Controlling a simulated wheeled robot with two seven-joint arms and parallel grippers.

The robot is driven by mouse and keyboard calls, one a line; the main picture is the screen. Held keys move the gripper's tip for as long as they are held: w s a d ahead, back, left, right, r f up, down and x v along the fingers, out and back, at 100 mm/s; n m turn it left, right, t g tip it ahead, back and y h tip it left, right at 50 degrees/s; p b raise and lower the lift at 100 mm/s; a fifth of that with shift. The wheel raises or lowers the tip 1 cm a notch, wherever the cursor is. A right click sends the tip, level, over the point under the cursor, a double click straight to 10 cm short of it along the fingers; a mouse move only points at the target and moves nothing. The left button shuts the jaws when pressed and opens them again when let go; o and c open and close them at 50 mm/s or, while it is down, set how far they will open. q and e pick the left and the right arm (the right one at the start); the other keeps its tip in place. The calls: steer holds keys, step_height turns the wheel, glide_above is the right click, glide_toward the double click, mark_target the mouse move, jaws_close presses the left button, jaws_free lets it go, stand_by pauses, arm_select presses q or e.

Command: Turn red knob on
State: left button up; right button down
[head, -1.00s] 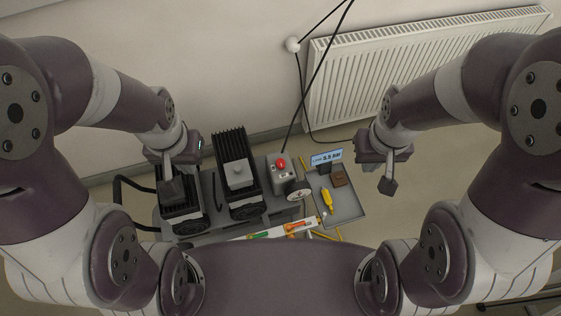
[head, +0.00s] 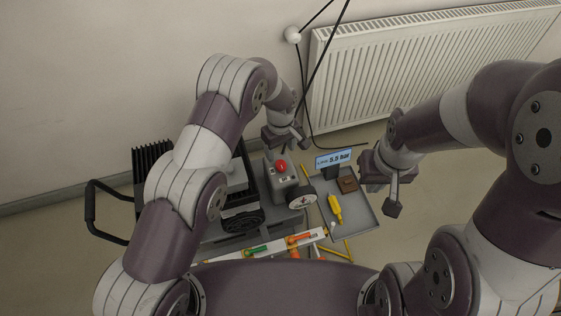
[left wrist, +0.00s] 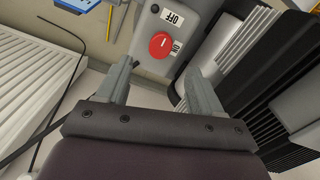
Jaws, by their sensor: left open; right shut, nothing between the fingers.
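The red knob (head: 281,166) sits on top of a grey switch box (head: 284,184) near the middle of the head view. In the left wrist view the red knob (left wrist: 162,45) is round with a pale line across it, and an OFF label is beside it. My left gripper (head: 285,146) is open and stands just behind the box. In the left wrist view its fingers (left wrist: 160,80) are spread apart, with the knob beyond them and between their lines; they do not touch it. My right gripper (head: 391,205) is shut and empty, right of the grey tray.
A gauge (head: 302,199) is at the box's front right. A grey tray (head: 362,222) holds a yellow tool (head: 335,208) and a brown block (head: 348,184). A blue sign (head: 334,158) reads a bar value. Black finned units stand left of the box. A radiator (head: 400,75) is behind.

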mark_target(280, 163)
arm_select(q)
step_height(280, 163, down, 7)
steer(key=shift+r, duration=0.1)
steer(key=c, duration=1.1)
steer(key=shift+o, duration=0.2)
